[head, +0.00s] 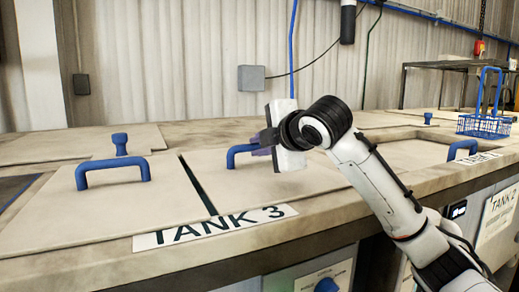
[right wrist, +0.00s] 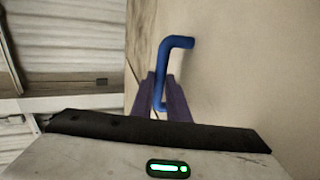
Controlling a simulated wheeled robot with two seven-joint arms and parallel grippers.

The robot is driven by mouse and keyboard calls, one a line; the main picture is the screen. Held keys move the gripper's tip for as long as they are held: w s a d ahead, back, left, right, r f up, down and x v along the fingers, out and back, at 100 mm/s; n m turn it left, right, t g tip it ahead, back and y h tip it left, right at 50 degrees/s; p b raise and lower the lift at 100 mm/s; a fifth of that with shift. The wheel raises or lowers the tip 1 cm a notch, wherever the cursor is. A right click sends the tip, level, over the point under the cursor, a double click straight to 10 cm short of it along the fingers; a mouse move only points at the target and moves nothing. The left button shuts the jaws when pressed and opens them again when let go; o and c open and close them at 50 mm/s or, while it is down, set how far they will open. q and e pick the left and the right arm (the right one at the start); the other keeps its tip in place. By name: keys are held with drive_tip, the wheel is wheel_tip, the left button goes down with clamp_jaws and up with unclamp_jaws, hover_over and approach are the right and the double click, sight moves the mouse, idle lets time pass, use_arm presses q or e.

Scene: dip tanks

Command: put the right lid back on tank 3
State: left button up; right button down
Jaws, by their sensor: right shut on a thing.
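Tank 3's label (head: 215,226) is on the front edge of the counter. Behind it lie two beige lids, each with a blue handle. The right lid (head: 240,186) looks flat at counter level; a narrow dark gap (head: 198,184) separates it from the left lid (head: 85,205). My right gripper (head: 262,149) is shut on the right lid's blue handle (head: 236,152). In the right wrist view the handle (right wrist: 178,43) passes between the purple fingers (right wrist: 162,98). The gripper hides part of the handle, and my arm hides part of the lid's right side. My left gripper is not in view.
A blue wire basket (head: 485,122) stands at the far right. A blue knob (head: 120,143) stands behind the left lid. A corrugated wall (head: 200,60) closes the back.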

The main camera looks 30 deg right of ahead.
drive_tip(key=shift+r, duration=0.25)
drive_tip(key=c, duration=2.2)
unclamp_jaws()
drive_tip(key=shift+f, duration=0.3)
drive_tip(key=o, duration=0.5)
drive_tip(key=shift+r, duration=0.15)
drive_tip(key=v, duration=1.1)
drive_tip(key=shift+r+p, duration=0.1)
drive_tip(key=shift+p, duration=0.2)
drive_tip(key=shift+s+r, duration=0.1)
drive_tip(key=shift+s, duration=0.45)
